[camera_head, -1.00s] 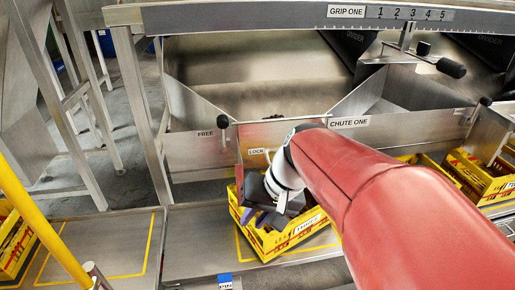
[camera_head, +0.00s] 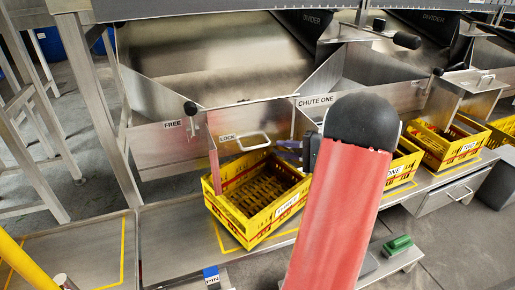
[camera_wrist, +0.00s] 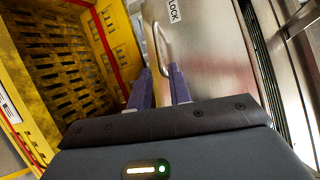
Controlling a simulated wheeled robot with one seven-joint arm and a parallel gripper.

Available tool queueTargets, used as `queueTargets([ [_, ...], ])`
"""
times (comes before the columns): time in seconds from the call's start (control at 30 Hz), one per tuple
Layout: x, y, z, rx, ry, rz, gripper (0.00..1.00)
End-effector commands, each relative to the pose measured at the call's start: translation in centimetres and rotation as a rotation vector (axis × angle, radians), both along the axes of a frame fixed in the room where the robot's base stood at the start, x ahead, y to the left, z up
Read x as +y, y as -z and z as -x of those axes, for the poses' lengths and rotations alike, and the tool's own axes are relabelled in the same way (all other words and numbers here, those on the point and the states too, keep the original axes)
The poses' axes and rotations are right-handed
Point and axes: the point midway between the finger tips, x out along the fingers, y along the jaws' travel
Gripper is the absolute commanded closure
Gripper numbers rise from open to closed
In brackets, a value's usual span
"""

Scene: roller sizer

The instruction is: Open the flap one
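Flap one appears to be the steel panel (camera_head: 240,118) below the chute marked CHUTE ONE, with a bar handle (camera_head: 253,143) beside a LOCK label. The panel hangs upright and looks closed. A lever with a black knob (camera_head: 190,108) stands at its left, near a FREE label. My gripper (camera_head: 284,150) is just right of the handle in the head view, partly hidden by my arm. In the wrist view my purple fingers (camera_wrist: 162,80) are apart and empty. The handle (camera_wrist: 162,50) lies ahead of them, its near end between the fingertips in the picture; contact cannot be told.
A yellow crate (camera_head: 222,212), seemingly empty, sits askew on the steel bench below the flap. It fills the left of the wrist view (camera_wrist: 110,30). More yellow crates (camera_head: 445,150) stand to the right. A second knobbed lever (camera_head: 437,72) stands right of chute one.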

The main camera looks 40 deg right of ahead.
Motion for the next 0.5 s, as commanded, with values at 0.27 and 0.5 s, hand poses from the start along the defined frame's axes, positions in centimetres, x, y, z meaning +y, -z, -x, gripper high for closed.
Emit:
queueTargets([
  [0.27,1.8,0.5,-3.1,-0.004,-0.002,-0.003,0.8],
  [0.5,3.5,1.0,-5.8,-0.003,0.0,-0.002,0.8],
])
